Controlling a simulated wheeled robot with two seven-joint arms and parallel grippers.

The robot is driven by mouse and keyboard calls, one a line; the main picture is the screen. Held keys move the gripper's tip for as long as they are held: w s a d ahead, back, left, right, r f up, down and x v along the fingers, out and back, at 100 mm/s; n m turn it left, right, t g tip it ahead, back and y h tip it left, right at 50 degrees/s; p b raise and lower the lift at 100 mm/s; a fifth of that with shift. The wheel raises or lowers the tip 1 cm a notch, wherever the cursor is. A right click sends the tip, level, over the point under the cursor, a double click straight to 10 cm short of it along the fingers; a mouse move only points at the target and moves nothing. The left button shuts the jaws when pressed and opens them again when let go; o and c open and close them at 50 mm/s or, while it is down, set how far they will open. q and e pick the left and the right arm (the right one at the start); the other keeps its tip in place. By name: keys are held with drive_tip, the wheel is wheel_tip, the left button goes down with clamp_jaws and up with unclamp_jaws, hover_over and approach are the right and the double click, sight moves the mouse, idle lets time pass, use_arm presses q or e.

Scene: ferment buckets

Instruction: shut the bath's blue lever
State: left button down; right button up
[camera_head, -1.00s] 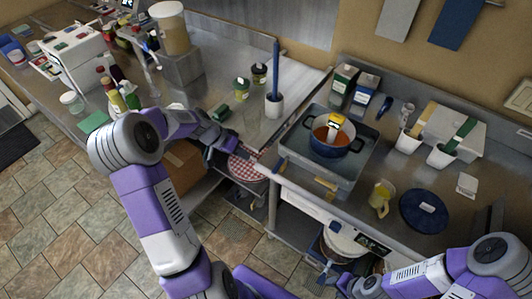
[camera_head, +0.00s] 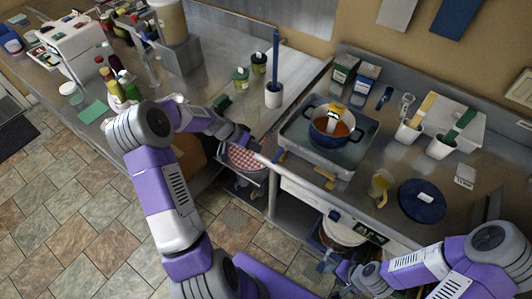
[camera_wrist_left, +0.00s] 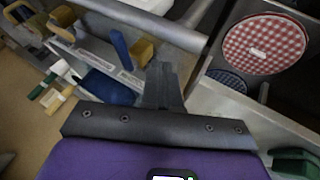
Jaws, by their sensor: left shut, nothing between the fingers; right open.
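The grey bath (camera_head: 291,140) sits on the right counter with a blue pot (camera_head: 331,141) in it. In the left wrist view a blue upright piece, apparently the blue lever (camera_wrist_left: 119,46), stands beside a yellow block (camera_wrist_left: 142,51), above a labelled ledge. My left gripper (camera_head: 252,145) is shut and empty, left of the bath's front corner; its fingers (camera_wrist_left: 160,85) point at the ledge, just below the blue piece. Contact cannot be told. My right gripper (camera_head: 338,270) is open, low in front of the counter.
A red-checked lid (camera_head: 245,158) lies below and beside the left gripper; it also shows in the wrist view (camera_wrist_left: 264,42). A yellowish jug (camera_head: 381,186) and a dark blue disc (camera_head: 421,201) stand right of the bath. The tiled floor is open at left.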

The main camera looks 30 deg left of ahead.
sight(278, 156)
use_arm(q)
drive_tip(key=d, duration=0.3)
drive_tip(key=d+f, duration=0.1)
drive_tip(key=shift+w+d+f+p, duration=0.1)
drive_tip(key=shift+w+d+p, duration=0.2)
drive_tip(key=shift+d+p, duration=0.05)
drive_tip(key=shift+s+d+n+b, duration=0.15)
drive_tip(key=shift+n+b, duration=0.15)
drive_tip(key=shift+b, duration=0.25)
